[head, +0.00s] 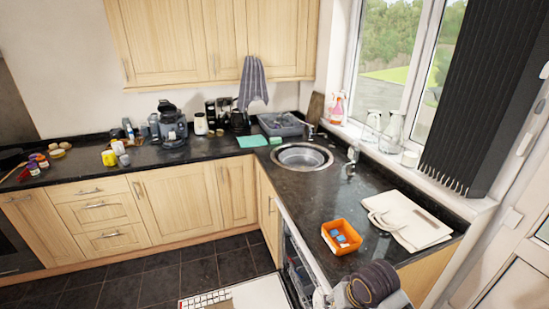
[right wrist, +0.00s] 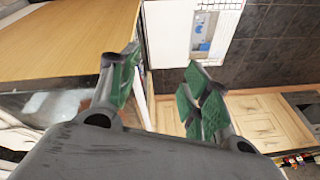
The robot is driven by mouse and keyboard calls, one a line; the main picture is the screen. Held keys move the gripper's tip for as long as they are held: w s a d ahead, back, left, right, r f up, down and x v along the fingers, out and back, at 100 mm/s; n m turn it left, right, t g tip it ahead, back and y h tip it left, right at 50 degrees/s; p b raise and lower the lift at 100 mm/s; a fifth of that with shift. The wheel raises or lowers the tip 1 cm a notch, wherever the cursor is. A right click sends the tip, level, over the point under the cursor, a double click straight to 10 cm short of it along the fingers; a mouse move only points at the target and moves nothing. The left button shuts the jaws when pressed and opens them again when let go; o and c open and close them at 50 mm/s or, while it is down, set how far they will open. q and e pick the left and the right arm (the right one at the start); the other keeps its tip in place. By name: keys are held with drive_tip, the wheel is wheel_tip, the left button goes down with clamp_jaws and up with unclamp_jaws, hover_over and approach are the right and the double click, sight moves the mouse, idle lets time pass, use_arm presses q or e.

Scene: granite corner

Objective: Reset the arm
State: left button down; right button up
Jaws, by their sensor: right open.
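My right gripper (right wrist: 160,72) shows in the right wrist view. Its two fingers with green pads are apart, and I see nothing held between them. A wooden panel (right wrist: 65,45) lies to the left of the fingers, and dark floor tiles (right wrist: 275,45) lie beyond them to the right. My left gripper is not in view.
An orange tub (head: 328,248) with blue pieces and a pale board (head: 418,222) sit on the right counter near the sink (head: 302,156). An open appliance (head: 298,262) stands below.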

drive_tip(key=shift+s+d+f+n+h, duration=0.6)
drive_tip(key=shift+s+d+f+n, duration=1.2)
drive_tip(key=shift+s, duration=3.05)
wheel_tip(320, 180, down, 34)
drive_tip(key=s+d+m+b, duration=0.1)
drive_tip(key=s+b, duration=0.1)
drive_tip(key=s, duration=0.1)
drive_tip(key=s+d+f+g+b, duration=0.1)
drive_tip(key=s+d+f, duration=0.1)
drive_tip(key=s+f, duration=0.9)
drive_tip(key=s+d+f+b, duration=0.1)
drive_tip(key=s+d+f, duration=0.1)
drive_tip(key=s+f, duration=0.9)
drive_tip(key=shift+g, duration=0.4)
drive_tip(key=shift+d, duration=0.1)
